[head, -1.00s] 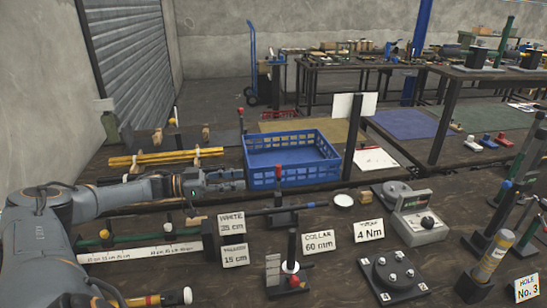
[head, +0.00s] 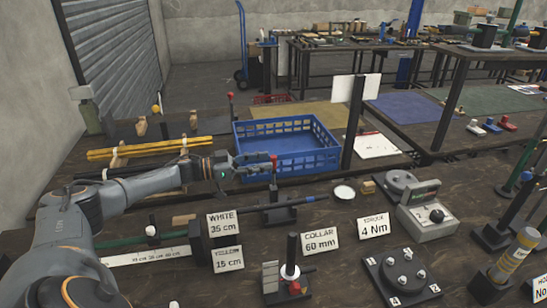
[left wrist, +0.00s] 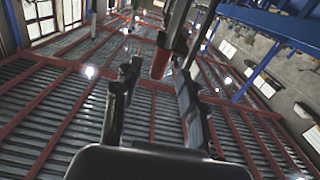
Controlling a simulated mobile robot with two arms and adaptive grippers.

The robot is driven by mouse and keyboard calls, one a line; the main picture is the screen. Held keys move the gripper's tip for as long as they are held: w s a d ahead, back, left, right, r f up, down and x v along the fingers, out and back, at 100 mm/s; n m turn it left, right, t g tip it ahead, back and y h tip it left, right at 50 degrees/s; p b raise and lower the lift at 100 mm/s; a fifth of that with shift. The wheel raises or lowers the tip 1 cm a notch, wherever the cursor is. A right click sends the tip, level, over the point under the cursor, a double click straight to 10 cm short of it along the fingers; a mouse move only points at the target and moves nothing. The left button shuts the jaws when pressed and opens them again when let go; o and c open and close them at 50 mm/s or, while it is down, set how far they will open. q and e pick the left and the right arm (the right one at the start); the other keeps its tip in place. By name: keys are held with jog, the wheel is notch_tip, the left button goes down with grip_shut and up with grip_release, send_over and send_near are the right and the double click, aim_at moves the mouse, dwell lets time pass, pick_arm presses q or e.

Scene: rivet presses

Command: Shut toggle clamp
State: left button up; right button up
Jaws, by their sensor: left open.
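The toggle clamp (head: 274,195) stands on the bench in front of the blue crate, its red-tipped lever upright. A dark horizontal rod (head: 300,201) runs through its base area. My left gripper (head: 262,160) comes in from the left at the height of the red tip and is open. In the left wrist view a red grip (left wrist: 161,60) shows between the two open fingers (left wrist: 156,88), apparently the clamp lever; whether they touch it I cannot tell. My right gripper is not in view.
The blue crate (head: 240,145) stands just behind my left gripper. White cards reading 35 cm (head: 222,225) and 60 mm (head: 320,240) stand in front. A post with a red knob and white collar (head: 290,272) stands nearer. A grey meter box (head: 425,215) is at right.

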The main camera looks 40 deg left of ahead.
aim_at(273, 160)
pick_arm(q)
jog(key=shift+x, duration=2)
jog(key=shift+s+r, duration=0.1)
grip_shut()
